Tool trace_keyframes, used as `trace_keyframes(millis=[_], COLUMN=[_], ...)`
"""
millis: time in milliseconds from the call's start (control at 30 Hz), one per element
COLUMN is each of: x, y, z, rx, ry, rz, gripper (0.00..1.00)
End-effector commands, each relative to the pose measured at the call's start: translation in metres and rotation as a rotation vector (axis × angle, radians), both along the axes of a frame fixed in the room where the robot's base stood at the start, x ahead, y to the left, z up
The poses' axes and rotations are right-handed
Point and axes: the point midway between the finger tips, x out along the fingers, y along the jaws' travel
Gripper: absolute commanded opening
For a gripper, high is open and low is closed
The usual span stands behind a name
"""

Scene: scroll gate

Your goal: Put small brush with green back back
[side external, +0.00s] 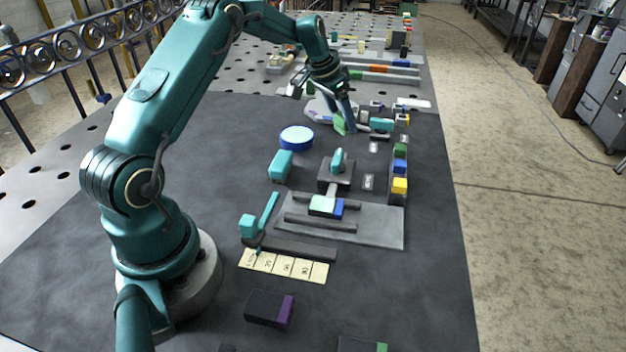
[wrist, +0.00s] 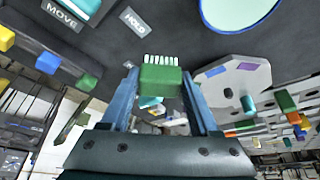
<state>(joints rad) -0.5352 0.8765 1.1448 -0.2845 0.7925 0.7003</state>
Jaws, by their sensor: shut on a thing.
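The small brush with the green back (wrist: 161,78) sits between the two blue fingers of my gripper (wrist: 160,88) in the wrist view, its white bristles pointing to the top of the picture. In the side view, my gripper (side external: 347,126) is shut on the brush (side external: 340,124), at the far part of the dark mat by the grey many-sided plate (side external: 318,112). I cannot tell whether the brush touches the mat. The brush's resting place cannot be made out.
A blue-rimmed pale disc (side external: 296,138) and a teal block (side external: 281,165) stand nearer. A rail with green, blue and yellow blocks (side external: 399,186) runs at right. A grey plate (side external: 376,229) with dark bars lies in the middle. The mat's left part is clear.

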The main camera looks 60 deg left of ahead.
Motion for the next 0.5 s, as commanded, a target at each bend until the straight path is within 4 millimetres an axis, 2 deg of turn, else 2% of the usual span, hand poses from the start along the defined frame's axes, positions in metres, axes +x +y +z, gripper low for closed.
trace_keyframes(millis=[300,500], x=[0.000,0.001], y=[-0.001,0.000], z=[-0.038,-0.040], rx=[-0.001,0.000], ry=[0.001,-0.002], rz=[-0.001,-0.001], gripper=[0.10,0.10])
